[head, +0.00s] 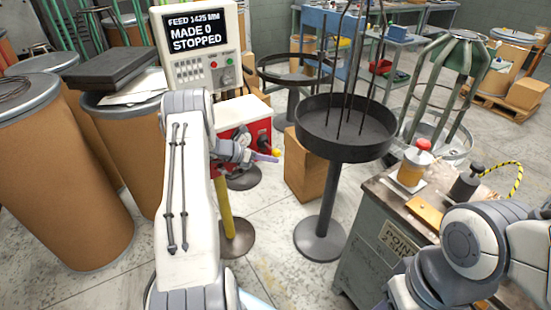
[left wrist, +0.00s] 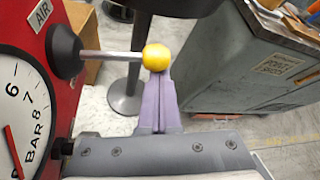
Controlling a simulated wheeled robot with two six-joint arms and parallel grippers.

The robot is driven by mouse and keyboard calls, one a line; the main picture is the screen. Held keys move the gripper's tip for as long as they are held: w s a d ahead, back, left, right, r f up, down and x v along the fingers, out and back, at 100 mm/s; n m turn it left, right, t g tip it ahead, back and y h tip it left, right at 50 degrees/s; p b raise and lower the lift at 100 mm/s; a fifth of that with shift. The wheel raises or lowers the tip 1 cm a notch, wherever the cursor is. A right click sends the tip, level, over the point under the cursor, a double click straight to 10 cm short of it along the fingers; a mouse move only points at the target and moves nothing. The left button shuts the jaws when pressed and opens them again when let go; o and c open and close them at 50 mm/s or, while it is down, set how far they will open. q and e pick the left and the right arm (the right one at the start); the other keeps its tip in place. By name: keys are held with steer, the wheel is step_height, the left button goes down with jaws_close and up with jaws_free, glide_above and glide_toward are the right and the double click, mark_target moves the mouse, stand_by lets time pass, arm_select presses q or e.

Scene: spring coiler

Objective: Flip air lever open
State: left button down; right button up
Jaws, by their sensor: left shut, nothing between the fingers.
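The air lever is a metal rod with a yellow ball knob (left wrist: 157,57), coming out of a black round boss (left wrist: 66,51) beside an AIR label on the red panel. In the left wrist view the rod points right, roughly level. My left gripper (left wrist: 159,95) is shut and empty, its purple fingertips just below the knob; I cannot tell whether they touch it. In the head view the yellow knob (head: 276,152) shows beside my left gripper (head: 266,158), at the red box (head: 244,125). My right gripper is out of view; only my right arm shows.
A pressure gauge (left wrist: 22,110) sits on the red panel, left of the gripper. A control box (head: 200,45) reads STOPPED. A black round tray on a stand (head: 345,145) is to the right, and a grey cabinet (head: 370,235) stands front right. Cardboard drums (head: 65,175) stand left.

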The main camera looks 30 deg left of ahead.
arm_select(q)
steer(key=shift+w+r+p, duration=0.1)
steer(key=shift+r+p, duration=0.25)
steer(key=shift+r, duration=0.65)
steer(key=shift+a, duration=0.1)
step_height(320, 180, down, 4)
steer(key=s+d+b, duration=0.2)
steer(key=b, duration=0.1)
steer(key=w+a+v, duration=0.1)
steer(key=v, duration=0.9)
steer(key=shift+a+r+p, duration=0.2)
steer(key=shift+p, duration=0.2)
steer(key=shift+s, duration=0.15)
